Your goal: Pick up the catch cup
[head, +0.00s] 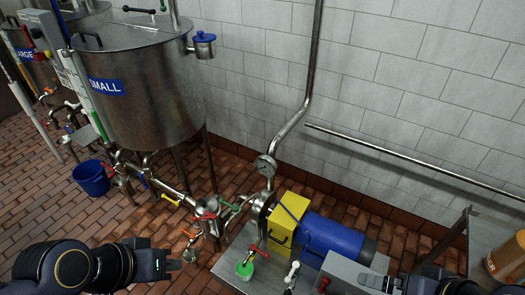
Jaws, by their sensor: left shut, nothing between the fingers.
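My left gripper (174,265) comes in from the lower left. It is shut and empty, left of the cup and clearly apart from it. My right gripper (398,284) shows only in part at the bottom right edge, right of the cup. Its fingers are not clear.
A blue pump motor (335,238) with a yellow guard (288,222) stands right of the cup. Red-handled valves and pipes (208,212) lie behind it. A steel tank marked SMALL (145,90) and a blue bucket (91,178) are at left. A metal table (490,240) is at right.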

